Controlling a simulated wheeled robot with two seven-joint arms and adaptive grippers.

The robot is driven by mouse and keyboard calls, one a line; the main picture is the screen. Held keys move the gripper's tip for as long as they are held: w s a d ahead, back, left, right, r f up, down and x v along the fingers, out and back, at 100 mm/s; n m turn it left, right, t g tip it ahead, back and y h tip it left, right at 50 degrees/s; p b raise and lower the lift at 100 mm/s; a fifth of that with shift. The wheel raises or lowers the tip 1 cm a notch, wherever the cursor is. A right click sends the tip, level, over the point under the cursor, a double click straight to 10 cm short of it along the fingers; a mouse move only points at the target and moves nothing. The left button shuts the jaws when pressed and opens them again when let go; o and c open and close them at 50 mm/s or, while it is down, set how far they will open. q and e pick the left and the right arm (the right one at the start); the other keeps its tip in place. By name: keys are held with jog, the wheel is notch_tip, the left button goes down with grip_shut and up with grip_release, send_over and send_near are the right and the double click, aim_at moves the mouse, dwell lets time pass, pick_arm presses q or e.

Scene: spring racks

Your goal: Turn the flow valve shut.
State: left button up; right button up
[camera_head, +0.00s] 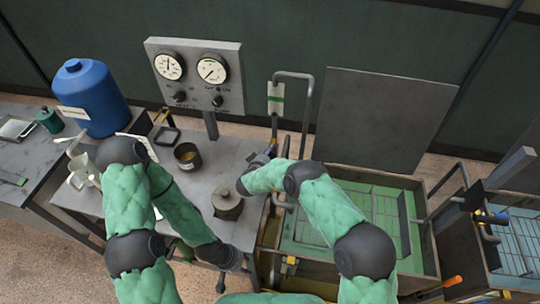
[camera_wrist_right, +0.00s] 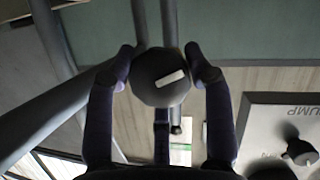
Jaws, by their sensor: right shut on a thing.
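The flow valve shows in the right wrist view as a round dark grey knob (camera_wrist_right: 160,78) with a white bar mark that slants slightly. The two fingers of my right gripper (camera_wrist_right: 159,56) are closed on its opposite sides. In the head view my right gripper (camera_head: 262,157) is at the thin upright pipe (camera_head: 274,126) beside the bench's right edge; the knob is largely hidden there. My left gripper (camera_head: 221,284) hangs low by the bench's front edge, small and dark; its finger opening is unclear.
A green-lined tank (camera_head: 310,246) with racks is at right.

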jog(key=m+b, duration=0.1)
jog(key=m+y+b, duration=0.1)
jog(key=r+m+y+b, duration=0.1)
jog(key=shift+w+t, duration=0.3)
jog(key=shift+m+y, duration=0.3)
jog(key=shift+m, duration=0.1)
jog(key=shift+r+b, duration=0.1)
jog(key=shift+b, duration=0.2)
jog(key=shift+w+r, duration=0.1)
jog(key=shift+r, duration=0.05)
jog(key=o, duration=0.9)
jog(key=shift+d, duration=0.1)
jog(key=shift+s+f, duration=0.4)
jog(key=shift+f, duration=0.1)
jog(key=v, duration=1.2)
jog(key=shift+w, duration=0.1)
